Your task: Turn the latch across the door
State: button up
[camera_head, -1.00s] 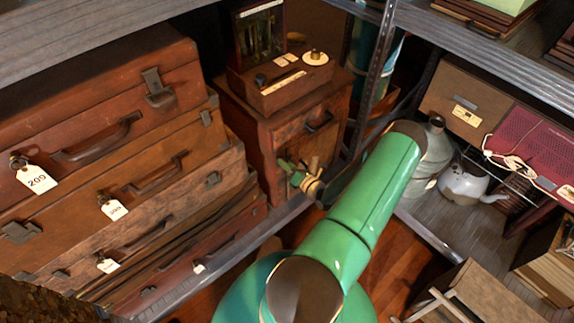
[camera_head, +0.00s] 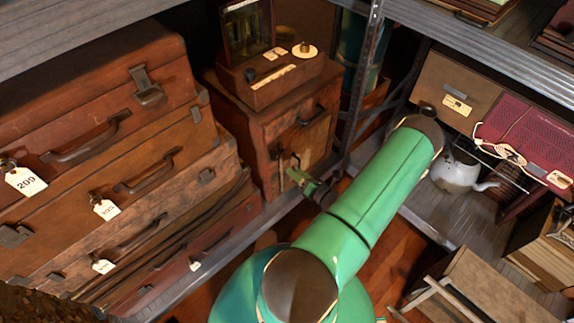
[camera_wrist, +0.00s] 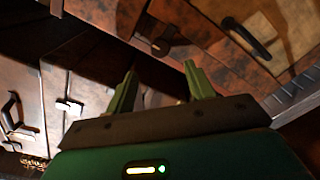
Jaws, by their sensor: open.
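The wooden cabinet (camera_head: 262,132) stands in the corner, with a dark pull handle (camera_head: 313,115) high on its front. In the wrist view, the latch (camera_wrist: 172,38) is a small dark bar with a round brassy pivot on the reddish cabinet front. It lies just beyond and above my fingertips, to the left of the dark handle (camera_wrist: 248,38). My gripper (camera_wrist: 160,68) is open and empty, its two green fingers pointing at the cabinet front. In the head view my gripper (camera_head: 290,172) is close in front of the cabinet's lower front, where I cannot clearly make out the latch.
Tagged brown suitcases (camera_head: 110,150) are stacked on the left. A wooden box with brass fittings (camera_head: 270,88) sits on the cabinet. A metal shelf post (camera_head: 360,75) stands right of it. A white kettle (camera_head: 457,172) and a red radio (camera_head: 525,140) are on the right shelf.

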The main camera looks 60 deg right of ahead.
jog(key=v, duration=0.4)
jog(key=shift+s, duration=0.1)
dwell(0.8)
jog(key=w+a+r+n+g+y, duration=0.5)
jog(key=w+a+r+n+y, duration=0.2)
jog(key=a+r+n, duration=0.35)
jog(key=w+a+r+n+g+y, duration=0.5)
jog(key=w+a+r+n+y, duration=0.25)
jog(key=r+n, duration=0.55)
jog(key=s+a+r+n+h, duration=0.4)
jog(key=a+r+n+h, duration=0.1)
jog(key=a+r+n, duration=0.5)
jog(key=s+a+r+n+g+h, duration=0.1)
jog(key=s+a+r+n+h, duration=0.3)
jog(key=a+r+n, duration=0.6)
notch_tip(320, 180, up, 2)
jog(key=n+h, duration=0.1)
jog(key=n, duration=0.3)
jog(key=shift+r, duration=0.15)
